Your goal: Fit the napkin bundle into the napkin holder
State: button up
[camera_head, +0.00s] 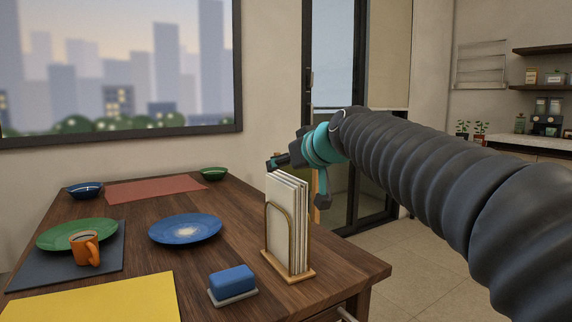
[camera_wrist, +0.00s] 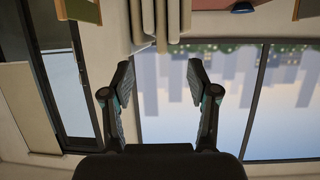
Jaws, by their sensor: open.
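The napkin bundle (camera_head: 281,225), several white upright sheets, stands in the napkin holder (camera_head: 293,274), between its brass-coloured loops on a wooden base. The holder is near the table's right front edge. The bundle's top rises above the loops. In the wrist view the bundle (camera_wrist: 163,18) shows at the top edge, beyond the fingertips. My gripper (camera_head: 297,182) is behind the bundle's upper part, which partly hides it in the head view. In the wrist view my gripper (camera_wrist: 158,72) has its fingers apart, with nothing between them.
A blue sponge-like block (camera_head: 232,279) lies on a grey dish left of the holder. A blue plate (camera_head: 185,229), a green plate (camera_head: 62,236), an orange mug (camera_head: 86,248) and two bowls stand further left. Bare wooden tabletop (camera_head: 240,215) surrounds the holder.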

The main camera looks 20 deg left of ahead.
jog(key=b+v, duration=0.1)
jog(key=v, duration=1)
jog(key=shift+s+d, duration=0.15)
jog(key=shift+d, duration=0.05)
jog(key=s+d+f+m+g+h, duration=0.1)
jog(key=s+d+f+m+h, duration=0.2)
jog(key=s+d+f, duration=0.4)
jog(key=s+d+f+m+g+h, duration=0.1)
jog(key=s+d+f+m+h, duration=0.2)
jog(key=s+d+f, duration=0.5)
jog(key=s+d+f+m+g+h, duration=0.1)
jog(key=s+d+f+m+h, duration=0.2)
jog(key=s+d+f, duration=0.4)
jog(key=d+f, duration=0.3)
jog(key=f, duration=0.4)
jog(key=d+f, duration=0.3)
jog(key=f, duration=0.4)
jog(key=shift+s+d+g+h, duration=0.2)
jog(key=shift+s+g+h, duration=0.05)
jog(key=shift+g+h, duration=0.15)
